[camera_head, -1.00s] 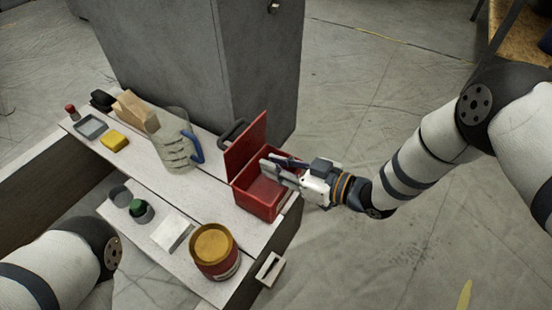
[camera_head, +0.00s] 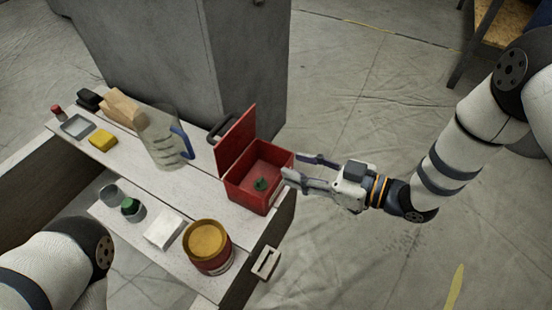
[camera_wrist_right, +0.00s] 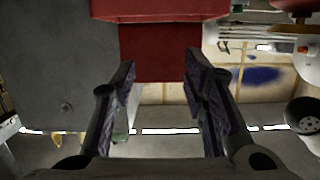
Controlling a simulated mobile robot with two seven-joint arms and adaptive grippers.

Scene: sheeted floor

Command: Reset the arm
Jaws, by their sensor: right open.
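My right gripper (camera_head: 293,166) is open and empty, just right of the red box (camera_head: 246,192) in the head view. The box stands at the right end of the bench with its lid raised, and a small dark green thing (camera_head: 261,184) lies inside it. In the right wrist view the open fingers (camera_wrist_right: 160,100) point at the red box (camera_wrist_right: 160,52), with nothing between them. My left arm (camera_head: 55,260) shows at the lower left, but its gripper is out of the picture.
The white bench (camera_head: 190,185) also holds a clear pitcher (camera_head: 162,140) with a blue handle, a red can with a yellow lid (camera_head: 207,240), a yellow sponge-like block (camera_head: 102,139), and a white block (camera_head: 164,230). A grey cabinet (camera_head: 170,60) stands behind.

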